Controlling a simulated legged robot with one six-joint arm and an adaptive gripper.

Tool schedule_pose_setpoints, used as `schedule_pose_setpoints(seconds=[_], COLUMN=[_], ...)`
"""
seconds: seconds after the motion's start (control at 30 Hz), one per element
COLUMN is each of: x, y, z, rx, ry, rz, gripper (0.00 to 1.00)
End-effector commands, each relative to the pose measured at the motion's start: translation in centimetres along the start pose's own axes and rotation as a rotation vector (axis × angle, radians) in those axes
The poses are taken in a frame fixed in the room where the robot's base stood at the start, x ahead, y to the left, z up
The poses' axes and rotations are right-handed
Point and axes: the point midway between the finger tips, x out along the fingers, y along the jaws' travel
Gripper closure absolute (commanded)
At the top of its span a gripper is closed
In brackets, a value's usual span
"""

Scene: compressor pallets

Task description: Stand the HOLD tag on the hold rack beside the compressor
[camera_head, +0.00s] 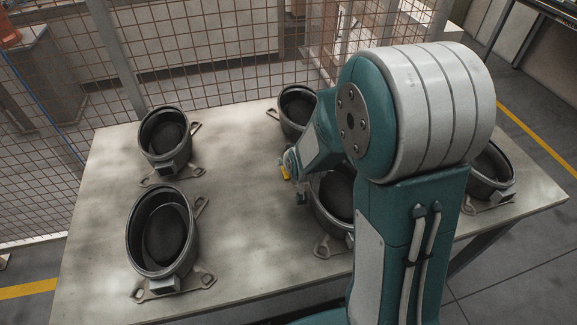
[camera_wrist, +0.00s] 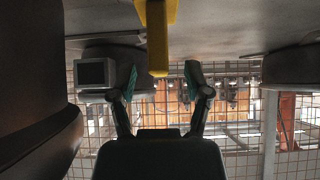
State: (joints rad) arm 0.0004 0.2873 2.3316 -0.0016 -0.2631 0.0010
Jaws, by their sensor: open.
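A yellow piece (camera_wrist: 157,40) shows in the wrist view, which looks upside down, with its end between my spread fingers. I see no lettering on it and cannot tell for sure that it is the HOLD tag. A small yellow patch (camera_head: 285,172) shows beside my gripper in the head view. My gripper (camera_wrist: 161,70) is open, with a gap visible on both sides of the yellow piece. In the head view it is low over the table, left of a compressor (camera_head: 338,190) partly hidden by my arm. I cannot make out the hold rack.
More dark round compressors stand on the pale table (camera_head: 240,235): two at left (camera_head: 165,240) (camera_head: 165,135), one behind (camera_head: 297,108), one at right (camera_head: 490,170). The table's middle left is clear. A wire mesh fence (camera_head: 200,50) runs behind. Dark bodies flank the wrist view.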

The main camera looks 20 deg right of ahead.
Motion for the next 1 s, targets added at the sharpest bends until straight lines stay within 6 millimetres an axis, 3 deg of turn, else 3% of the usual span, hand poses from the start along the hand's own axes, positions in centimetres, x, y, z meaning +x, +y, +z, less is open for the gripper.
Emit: schedule_pose_setpoints(seconds=[0.23,0.53,0.67,0.7,1.0], x=[3.1,3.4,3.4,3.4,3.4], y=[0.0,0.0,0.0,0.0,0.0], z=[-0.1,-0.2,-0.1,-0.1,-0.1], rx=[0.000,0.000,0.000,0.000,0.000], ry=[-0.001,0.000,0.000,0.000,-0.001], rz=[0.000,0.000,0.000,0.000,0.000], gripper=[0.37,0.37,0.95,1.00,1.00])
